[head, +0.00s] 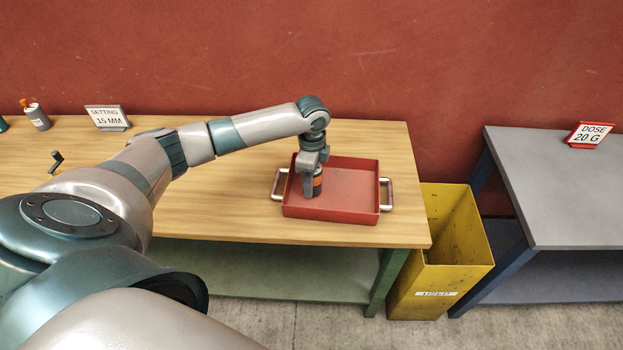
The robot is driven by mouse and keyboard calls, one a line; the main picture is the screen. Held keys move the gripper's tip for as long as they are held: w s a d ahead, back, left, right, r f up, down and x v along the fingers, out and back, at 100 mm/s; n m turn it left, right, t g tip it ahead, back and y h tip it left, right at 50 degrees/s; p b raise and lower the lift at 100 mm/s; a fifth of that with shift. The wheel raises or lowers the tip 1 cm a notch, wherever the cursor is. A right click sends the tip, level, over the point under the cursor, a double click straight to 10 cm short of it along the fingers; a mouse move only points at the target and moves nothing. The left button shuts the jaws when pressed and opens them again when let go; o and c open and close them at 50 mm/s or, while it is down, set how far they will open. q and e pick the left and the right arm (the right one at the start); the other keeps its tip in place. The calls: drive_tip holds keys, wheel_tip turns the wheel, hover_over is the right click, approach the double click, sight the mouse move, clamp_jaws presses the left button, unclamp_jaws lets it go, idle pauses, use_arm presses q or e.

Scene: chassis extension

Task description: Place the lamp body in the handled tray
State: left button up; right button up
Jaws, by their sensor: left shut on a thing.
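The handled tray (345,211) is red with a metal handle on each side and sits on the right part of the wooden table. My left gripper (311,184) points down over the tray's left side. It is shut on the lamp body (317,183), a small dark cylinder with an orange band, which is upright. The lamp body is within the tray's outline. The gripper fingers partly hide it, and I cannot tell whether its base touches the tray floor. My right gripper is not in view.
A yellow bin (436,275) stands right of the table. A grey table (560,190) with a "DOSE 20 G" sign (590,134) is farther right.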

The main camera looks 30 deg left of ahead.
use_arm(q)
drive_tip(key=o, duration=1.1)
drive_tip(key=shift+o, duration=0.2)
wheel_tip(320, 180, up, 12)
drive_tip(key=b, duration=0.2)
drive_tip(key=shift+r+b, duration=0.15)
drive_tip(key=shift+b, duration=0.15)
